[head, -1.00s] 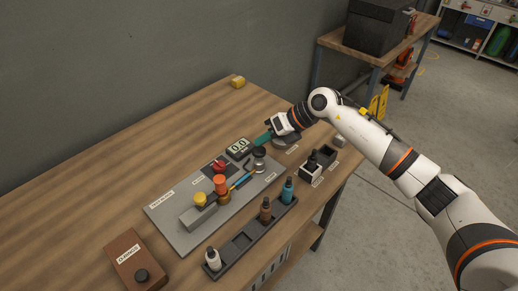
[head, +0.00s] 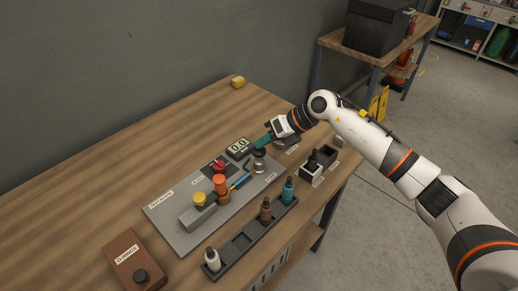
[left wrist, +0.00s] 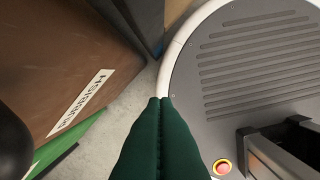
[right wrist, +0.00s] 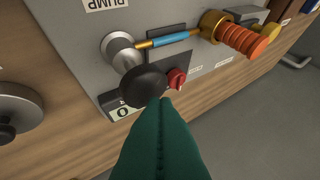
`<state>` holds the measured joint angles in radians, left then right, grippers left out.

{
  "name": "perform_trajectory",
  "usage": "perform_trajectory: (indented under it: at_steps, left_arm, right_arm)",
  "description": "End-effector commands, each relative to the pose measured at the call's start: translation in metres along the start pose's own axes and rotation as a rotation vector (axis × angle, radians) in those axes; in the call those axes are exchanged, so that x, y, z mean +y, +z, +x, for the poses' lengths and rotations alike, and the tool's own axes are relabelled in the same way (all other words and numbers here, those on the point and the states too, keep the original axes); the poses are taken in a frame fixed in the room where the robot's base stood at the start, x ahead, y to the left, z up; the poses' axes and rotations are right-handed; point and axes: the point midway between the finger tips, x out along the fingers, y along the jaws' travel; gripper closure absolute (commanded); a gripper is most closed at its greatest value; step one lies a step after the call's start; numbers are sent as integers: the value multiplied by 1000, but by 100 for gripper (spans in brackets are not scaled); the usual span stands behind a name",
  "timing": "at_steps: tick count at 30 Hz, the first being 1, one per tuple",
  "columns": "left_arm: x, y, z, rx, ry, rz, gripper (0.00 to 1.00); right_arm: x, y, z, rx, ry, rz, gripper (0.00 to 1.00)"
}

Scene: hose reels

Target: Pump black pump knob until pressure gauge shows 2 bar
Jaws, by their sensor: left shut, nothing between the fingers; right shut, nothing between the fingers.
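The black pump knob (head: 259,153) stands on a metal post on the grey panel (head: 180,236). It also shows in the right wrist view (right wrist: 143,87), just beyond the fingertips. My right gripper (head: 258,143) is shut and empty. In the right wrist view its green fingertips (right wrist: 161,101) overlap the knob's lower edge; I cannot tell if they touch it. The pressure gauge (head: 238,147) reads 0.0 in the head view. In the right wrist view the gauge (right wrist: 125,112) is partly hidden. My left gripper (left wrist: 161,100) is shut and empty, away from the panel.
A red knob (head: 219,167), an orange knob (head: 220,180) and a yellow knob (head: 200,198) share the panel. A dark tray (head: 236,250) with bottles lies in front. A brown box (head: 128,252) stands front left. The table's back left is clear.

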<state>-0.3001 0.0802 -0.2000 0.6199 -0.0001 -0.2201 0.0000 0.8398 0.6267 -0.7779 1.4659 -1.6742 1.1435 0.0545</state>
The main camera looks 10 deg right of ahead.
Motion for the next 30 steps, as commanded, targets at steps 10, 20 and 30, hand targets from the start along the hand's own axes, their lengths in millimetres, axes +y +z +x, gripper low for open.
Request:
perform_trajectory:
  at_steps: [10, 20, 30]
  left_arm:
    - [0, 0, 4, 0, 0, 0, 100]
    - [0, 0, 7, -1, 0, 0, 100]
    - [0, 0, 10, -1, 0, 0, 100]
  right_arm:
    - [3, 3, 4, 0, 0, 0, 100]
    - [5, 5, 6, -1, 0, 1, 100]
    - [7, 7, 10, -2, 0, 1, 100]
